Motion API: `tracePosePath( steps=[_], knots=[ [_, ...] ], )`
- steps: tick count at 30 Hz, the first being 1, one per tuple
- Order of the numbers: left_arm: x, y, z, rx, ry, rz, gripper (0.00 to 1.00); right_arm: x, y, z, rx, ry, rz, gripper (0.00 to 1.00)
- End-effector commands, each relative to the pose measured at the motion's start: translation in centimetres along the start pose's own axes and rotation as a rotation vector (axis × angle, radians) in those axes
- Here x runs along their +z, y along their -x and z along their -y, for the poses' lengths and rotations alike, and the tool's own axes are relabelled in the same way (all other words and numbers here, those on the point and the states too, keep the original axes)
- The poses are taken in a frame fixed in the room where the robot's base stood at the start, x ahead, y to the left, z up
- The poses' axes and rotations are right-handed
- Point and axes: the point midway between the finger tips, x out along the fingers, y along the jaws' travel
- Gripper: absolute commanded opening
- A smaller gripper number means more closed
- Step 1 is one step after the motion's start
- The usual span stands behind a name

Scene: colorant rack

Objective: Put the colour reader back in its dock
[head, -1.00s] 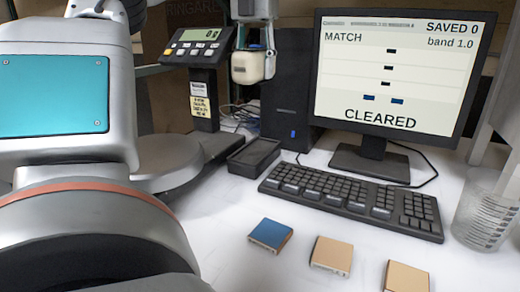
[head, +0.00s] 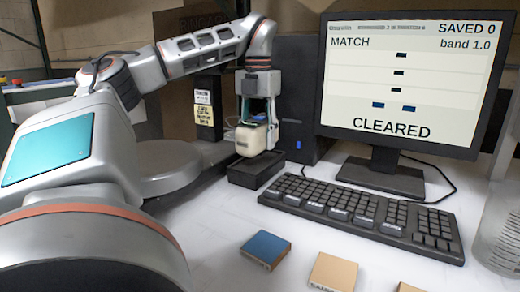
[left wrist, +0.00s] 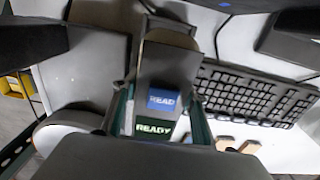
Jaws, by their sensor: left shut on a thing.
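The colour reader (head: 251,139) is a cream block with a darker upper part, held upright in my left gripper (head: 258,116). My left gripper is shut on it from above. The dock (head: 242,174), a low black open-topped tray, stands on the table just below the reader. The reader's lower end is close above the dock's far part; I cannot tell whether they touch. In the left wrist view the reader (left wrist: 168,68) lies between the fingers, with a blue READ button and a READY display. My right gripper is out of view.
A black keyboard (head: 365,213) and a monitor (head: 405,80) reading CLEARED stand to the right. A black computer case (head: 297,90) is behind the dock. A blue sample block (head: 266,250) and tan ones (head: 332,272) lie in front. A clear beaker (head: 497,235) is at right.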

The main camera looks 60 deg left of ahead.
Motion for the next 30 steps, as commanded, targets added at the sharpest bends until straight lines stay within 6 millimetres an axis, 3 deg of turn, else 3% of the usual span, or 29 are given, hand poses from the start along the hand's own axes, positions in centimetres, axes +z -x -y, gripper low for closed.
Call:
tracePosePath(
  steps=[6, 18, 19, 20, 30],
  knots=[
    [0.0, -2.8, 0.0, -0.001, -0.001, -0.003, 0.01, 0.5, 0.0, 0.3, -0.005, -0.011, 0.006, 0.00],
    [0.0, -3.1, 0.0, 0.000, 0.000, 0.000, 0.01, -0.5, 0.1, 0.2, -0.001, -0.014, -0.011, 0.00],
    [0.0, -3.2, 0.0, 0.000, 0.000, -0.002, 0.50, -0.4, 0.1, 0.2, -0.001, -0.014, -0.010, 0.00],
    [0.0, -3.2, 0.0, 0.001, 0.000, -0.002, 0.58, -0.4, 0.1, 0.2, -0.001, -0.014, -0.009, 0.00],
    [0.0, -3.2, 0.0, 0.001, 0.000, -0.004, 0.59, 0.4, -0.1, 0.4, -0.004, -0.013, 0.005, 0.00]
  ],
)
